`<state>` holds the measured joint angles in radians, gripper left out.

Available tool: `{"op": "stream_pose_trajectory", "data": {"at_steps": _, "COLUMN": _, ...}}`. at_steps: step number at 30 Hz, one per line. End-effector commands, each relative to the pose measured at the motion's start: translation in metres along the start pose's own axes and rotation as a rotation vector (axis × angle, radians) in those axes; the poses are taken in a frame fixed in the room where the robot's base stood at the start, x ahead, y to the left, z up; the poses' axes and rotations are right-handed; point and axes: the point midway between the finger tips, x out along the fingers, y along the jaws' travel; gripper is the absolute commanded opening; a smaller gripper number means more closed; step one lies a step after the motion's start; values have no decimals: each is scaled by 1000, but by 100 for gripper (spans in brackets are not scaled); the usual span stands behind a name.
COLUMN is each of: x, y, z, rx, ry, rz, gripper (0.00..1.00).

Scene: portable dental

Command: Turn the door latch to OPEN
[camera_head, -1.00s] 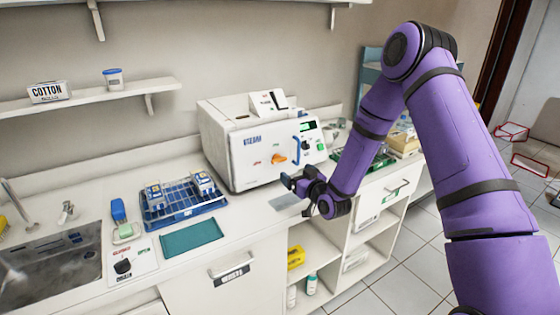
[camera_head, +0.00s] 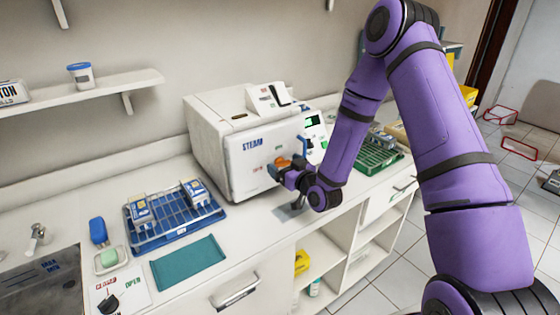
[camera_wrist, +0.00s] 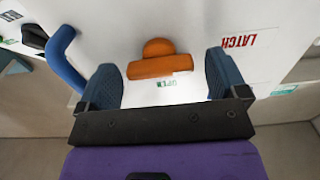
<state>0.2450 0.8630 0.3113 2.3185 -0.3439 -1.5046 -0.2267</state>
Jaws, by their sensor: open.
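The door latch is an orange knob with a crossbar on the white front of the steam sterilizer (camera_head: 230,140). In the wrist view the orange latch (camera_wrist: 160,62) lies between and just beyond the fingertips of my gripper (camera_wrist: 165,75), which is open and empty. The crossbar runs roughly across the gap between the fingers. A red LATCH label (camera_wrist: 238,39) and a green OPEN label (camera_wrist: 167,83) show on the door. In the head view my gripper (camera_head: 285,168) is at the door front and partly hides the latch (camera_head: 282,161).
A blue door handle (camera_wrist: 62,58) stands out beside the latch. A blue rack (camera_head: 172,222) with packs and a teal mat (camera_head: 188,262) lie on the counter at left. A green tray (camera_head: 378,160) is at right. The counter in front of the sterilizer is mostly clear.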

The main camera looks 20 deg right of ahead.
Motion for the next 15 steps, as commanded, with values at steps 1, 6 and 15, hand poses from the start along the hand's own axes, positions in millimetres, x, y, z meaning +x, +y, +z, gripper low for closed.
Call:
{"op": "stream_pose_trajectory", "data": {"at_steps": 1, "x": -1, "y": 0, "z": 0, "rx": 0, "ry": 0, "rz": 0, "gripper": 92}}
{"op": "stream_pose_trajectory", "data": {"at_steps": 6, "x": -1, "y": 0, "z": 0, "rx": 0, "ry": 0, "rz": 0, "gripper": 92}}
{"op": "stream_pose_trajectory", "data": {"at_steps": 15, "x": -1, "y": 0, "z": 0, "rx": 0, "ry": 0, "rz": 0, "gripper": 48}}
